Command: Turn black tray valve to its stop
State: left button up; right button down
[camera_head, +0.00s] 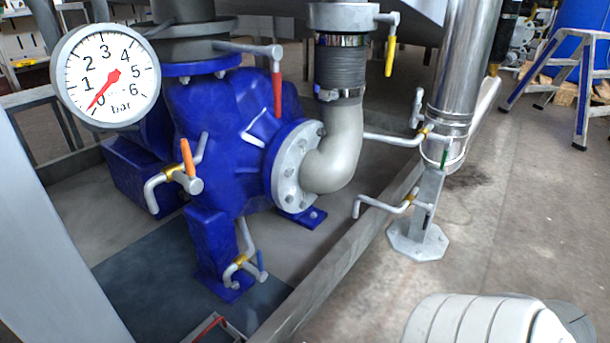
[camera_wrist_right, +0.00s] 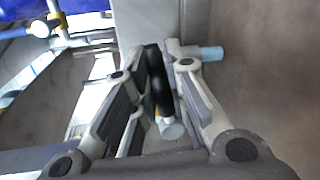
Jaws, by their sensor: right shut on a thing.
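In the right wrist view, the black valve handle (camera_wrist_right: 155,80) lies lengthwise between the two fingers of my right gripper (camera_wrist_right: 160,62). The fingers are shut on it, with a pad close along each side. A pale round valve part (camera_wrist_right: 171,130) with a little yellow shows at the handle's near end. How far the handle is turned cannot be told. In the head view, neither the black handle nor my right gripper shows; only part of my white arm (camera_head: 485,320) is in view at the lower right. My left gripper is in neither view.
The blue pump (camera_head: 225,130) carries valves with orange (camera_head: 187,158) and red (camera_head: 277,95) handles. A yellow-handled valve (camera_head: 390,57) is on the upper pipe. The gauge (camera_head: 106,76) points near zero.

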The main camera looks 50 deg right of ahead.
jog(key=shift+w+d+f+m+b, duration=0.1)
jog(key=shift+f+m+b, duration=0.4)
jog(key=shift+m, duration=0.3)
jog(key=c, duration=1.4)
grip_release()
jog(key=shift+y, duration=0.3)
jog(key=shift+c, duration=0.2)
jog(key=v, duration=1.2)
